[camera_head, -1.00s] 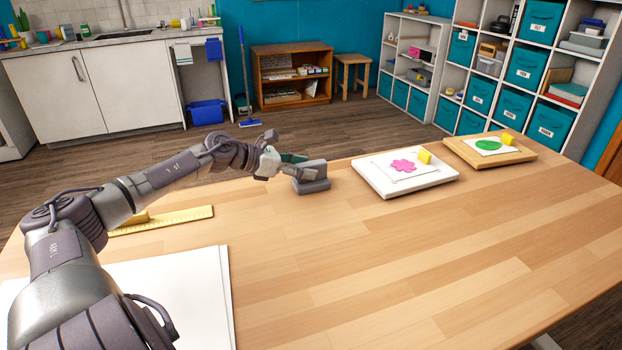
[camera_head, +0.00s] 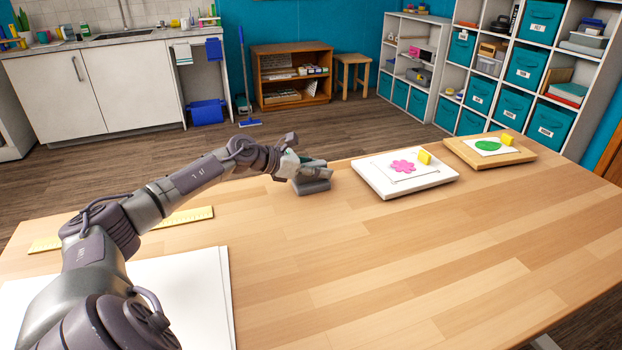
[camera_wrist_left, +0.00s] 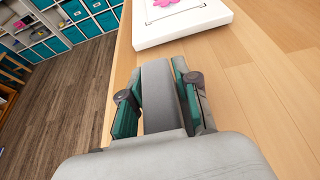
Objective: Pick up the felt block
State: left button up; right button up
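The felt block (camera_head: 312,187) is grey, with a wide base and a narrower raised part on top. It rests on the table near the back edge, left of the white board. In the left wrist view its raised grey part (camera_wrist_left: 160,85) lies between the two teal-padded fingers of my left gripper (camera_wrist_left: 158,92). The fingers are open around it, one on each side, with little room; contact is hard to make out. In the head view my left gripper (camera_head: 308,168) is over the block and hides part of its top. My right gripper is not in view.
Right of the block is a white board (camera_head: 400,186) with a pink flower sheet and a yellow piece. A wooden board (camera_head: 460,150) with a green shape lies further right. White sheets (camera_head: 190,280) and a yellow ruler (camera_head: 185,217) are at left. The table's middle is clear.

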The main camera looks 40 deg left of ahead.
pick_arm(q)
grip_shut()
jog(key=shift+r, duration=0.15)
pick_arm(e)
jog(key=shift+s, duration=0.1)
pick_arm(q)
jog(key=shift+r, duration=0.2)
notch_tip(320, 180, up, 4)
jog(key=shift+f+p, duration=0.15)
jog(key=shift+p, duration=0.2)
jog(key=s+d+r+p, duration=0.1)
jog(key=s+d+r, duration=0.1)
jog(key=d, duration=0.3)
jog(key=s+d+r+p, duration=0.1)
jog(key=s+d+r, duration=0.1)
jog(key=d+r, duration=0.2)
jog(key=shift+d+r, duration=0.3)
jog(key=shift+d, duration=0.7)
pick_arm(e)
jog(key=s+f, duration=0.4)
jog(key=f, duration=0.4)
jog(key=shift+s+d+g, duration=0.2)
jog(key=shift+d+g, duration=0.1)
